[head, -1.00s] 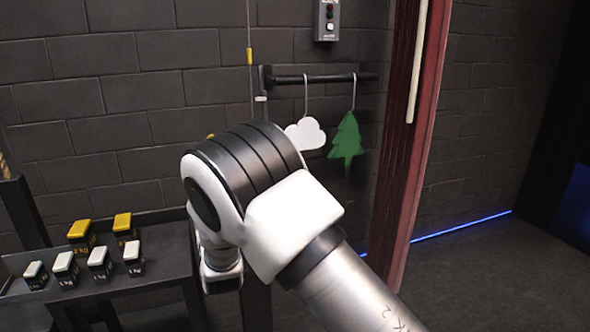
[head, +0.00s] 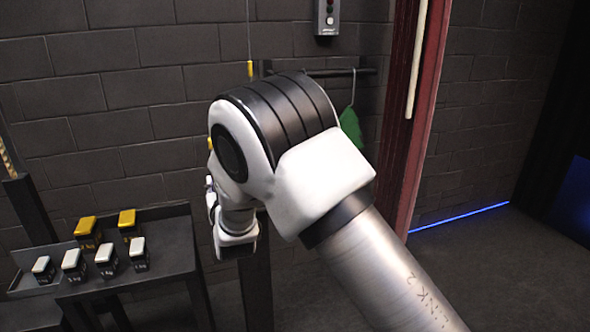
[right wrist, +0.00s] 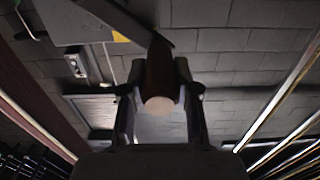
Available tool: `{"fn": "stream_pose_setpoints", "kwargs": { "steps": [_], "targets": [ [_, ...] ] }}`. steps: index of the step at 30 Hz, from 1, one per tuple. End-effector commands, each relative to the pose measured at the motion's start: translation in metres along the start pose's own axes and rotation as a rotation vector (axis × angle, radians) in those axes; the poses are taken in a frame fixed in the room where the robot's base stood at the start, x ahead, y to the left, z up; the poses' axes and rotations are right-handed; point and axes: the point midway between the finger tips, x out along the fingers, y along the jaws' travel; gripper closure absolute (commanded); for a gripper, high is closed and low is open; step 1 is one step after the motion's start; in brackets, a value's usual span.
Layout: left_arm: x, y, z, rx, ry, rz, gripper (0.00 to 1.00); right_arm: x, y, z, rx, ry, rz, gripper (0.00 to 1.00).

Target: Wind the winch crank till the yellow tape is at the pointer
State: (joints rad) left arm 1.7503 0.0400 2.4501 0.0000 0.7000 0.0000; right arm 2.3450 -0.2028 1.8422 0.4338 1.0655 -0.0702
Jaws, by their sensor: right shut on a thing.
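The yellow tape (head: 250,69) is a short band on a thin upright line against the brick wall, just above my right arm in the head view. I cannot make out the pointer; my arm covers the area just below the tape. In the right wrist view, my right gripper (right wrist: 160,88) is shut on the crank handle (right wrist: 161,80), a brown grip with a pale round end. The dark crank arm (right wrist: 125,18) runs from it to the upper left. The winch and right gripper are hidden behind my arm in the head view. My left gripper is not in view.
A dark shelf (head: 170,214) at the left holds several weights with white or yellow tops. A wall box (head: 327,17) with buttons hangs above a rail. A green tree shape (head: 351,128) hangs from the rail, partly covered. A red post (head: 415,110) stands at the right.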

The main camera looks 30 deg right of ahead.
Motion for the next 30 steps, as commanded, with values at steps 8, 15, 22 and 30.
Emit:
{"fn": "stream_pose_setpoints", "kwargs": {
  "steps": [8,15,22,30],
  "targets": [
    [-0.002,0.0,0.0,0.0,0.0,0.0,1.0,0.001,0.009,-0.006,0.004,0.002,0.005,1.0],
    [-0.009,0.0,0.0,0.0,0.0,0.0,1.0,0.001,0.041,-0.025,0.006,0.0,0.007,1.0],
    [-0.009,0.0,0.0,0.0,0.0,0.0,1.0,0.001,0.046,-0.025,0.002,-0.005,0.005,1.0],
    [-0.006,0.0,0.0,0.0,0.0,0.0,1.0,0.001,0.06,-0.022,0.005,-0.012,0.008,1.0]
  ]
}}
